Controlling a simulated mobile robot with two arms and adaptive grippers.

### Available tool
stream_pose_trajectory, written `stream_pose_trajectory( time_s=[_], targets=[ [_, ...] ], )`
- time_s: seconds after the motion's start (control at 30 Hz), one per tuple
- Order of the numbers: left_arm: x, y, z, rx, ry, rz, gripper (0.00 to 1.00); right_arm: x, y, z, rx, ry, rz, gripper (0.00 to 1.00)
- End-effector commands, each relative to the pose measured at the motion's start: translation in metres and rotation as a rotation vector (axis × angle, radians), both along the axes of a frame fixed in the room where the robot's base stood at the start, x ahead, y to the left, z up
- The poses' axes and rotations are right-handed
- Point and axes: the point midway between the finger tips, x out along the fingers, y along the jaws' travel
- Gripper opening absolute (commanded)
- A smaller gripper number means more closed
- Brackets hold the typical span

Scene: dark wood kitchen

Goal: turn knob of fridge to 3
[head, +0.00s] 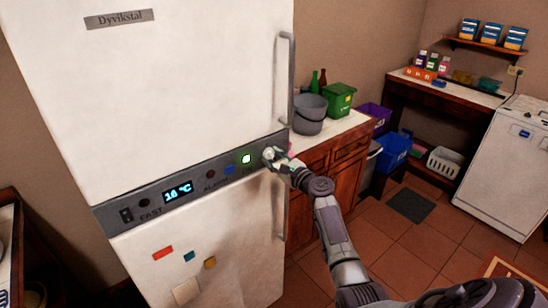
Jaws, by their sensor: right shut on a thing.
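The white fridge (170,80) fills the left half of the head view. Its grey control strip (135,202) crosses between the upper and lower doors, with a display (178,193) reading about 16 °C, small buttons and a lit green-white light (246,159). My right gripper (271,156) is at the right end of this strip, shut on the knob there. The gripper covers most of the knob, so its setting and any numbers cannot be read. My left gripper is not in view.
Vertical handles (284,80) run along the fridge doors' right edge, close to my right gripper. A counter right of the fridge holds a grey bucket (309,113) and a green bin (340,99). The tiled floor at right is mostly open, with a dark mat (411,205).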

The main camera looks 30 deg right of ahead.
Motion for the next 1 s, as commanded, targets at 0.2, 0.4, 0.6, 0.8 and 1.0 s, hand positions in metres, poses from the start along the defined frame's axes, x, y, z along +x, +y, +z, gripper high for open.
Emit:
stream_pose_trajectory(
  time_s=[0.2, 0.4, 0.6, 0.8, 1.0],
  targets=[
    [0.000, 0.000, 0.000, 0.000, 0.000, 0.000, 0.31, 0.000, 0.000, -0.002, 0.003, 0.003, 0.001, 0.04],
    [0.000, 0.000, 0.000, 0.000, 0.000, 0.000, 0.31, 0.000, 0.000, -0.002, 0.002, 0.003, 0.001, 0.49],
    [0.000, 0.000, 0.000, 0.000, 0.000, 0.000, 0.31, 0.000, 0.000, -0.001, 0.001, 0.001, 0.000, 0.63],
    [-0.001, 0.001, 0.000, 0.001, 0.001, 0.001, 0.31, -0.001, 0.000, -0.001, 0.001, 0.001, 0.000, 0.63],
    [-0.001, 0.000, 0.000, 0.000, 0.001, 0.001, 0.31, -0.023, -0.002, -0.002, -0.002, 0.003, 0.000, 0.63]
  ],
)
